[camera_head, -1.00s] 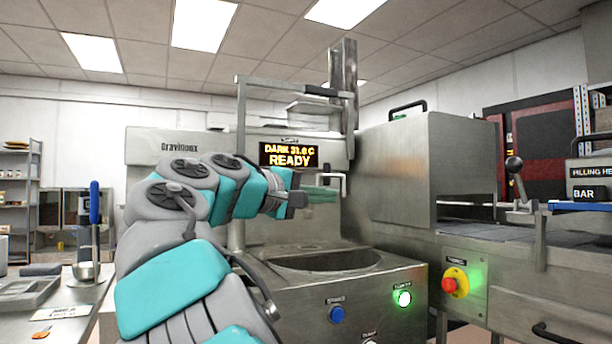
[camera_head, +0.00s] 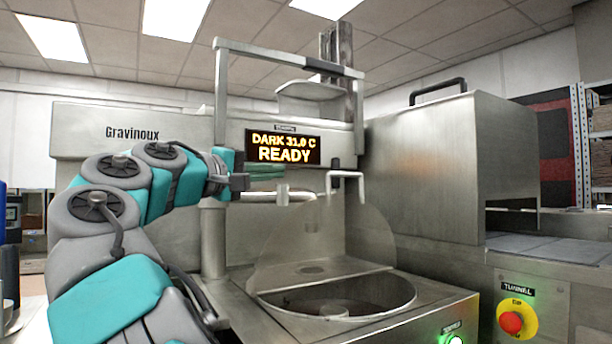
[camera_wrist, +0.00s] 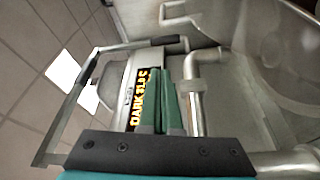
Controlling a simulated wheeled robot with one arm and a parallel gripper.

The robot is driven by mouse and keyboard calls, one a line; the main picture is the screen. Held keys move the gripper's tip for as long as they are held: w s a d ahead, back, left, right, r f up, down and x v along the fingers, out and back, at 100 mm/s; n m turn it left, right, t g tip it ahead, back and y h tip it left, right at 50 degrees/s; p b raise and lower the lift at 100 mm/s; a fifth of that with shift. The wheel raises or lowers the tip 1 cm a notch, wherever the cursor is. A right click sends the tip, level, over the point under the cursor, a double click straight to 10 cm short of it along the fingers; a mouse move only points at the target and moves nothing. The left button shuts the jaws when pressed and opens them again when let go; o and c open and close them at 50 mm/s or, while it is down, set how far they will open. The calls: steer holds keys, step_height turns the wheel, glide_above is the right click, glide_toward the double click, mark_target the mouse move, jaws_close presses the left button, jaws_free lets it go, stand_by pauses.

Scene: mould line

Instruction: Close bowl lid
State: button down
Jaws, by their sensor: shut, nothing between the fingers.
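The bowl (camera_head: 400,296) is a round metal opening in the steel machine's top. A clear, half-round lid (camera_head: 345,238) stands raised at its back, open, with the front of the bowl uncovered. In the wrist view the clear lid (camera_wrist: 285,45) shows at the upper right. My gripper (camera_head: 280,170) is shut and empty, left of the lid and above the bowl, in front of the machine. Its green fingers also show in the wrist view (camera_wrist: 160,92). I cannot tell whether they touch the nearby pipe.
A bent metal spout (camera_head: 347,178) and a frame (camera_head: 290,60) rise above the bowl, close to my gripper. The display (camera_head: 284,148) reads "DARK 31.0 C READY". A steel tunnel housing (camera_head: 425,160) and a red stop button (camera_head: 511,322) are at the right.

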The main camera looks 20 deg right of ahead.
steer(key=w+d, duration=0.1)
steer(key=d, duration=0.8)
steer(key=shift+w+d, duration=0.2)
steer(key=shift+w, duration=0.15)
steer(key=shift+f, duration=0.1)
stand_by(0.4)
steer(key=shift+s, duration=0.1)
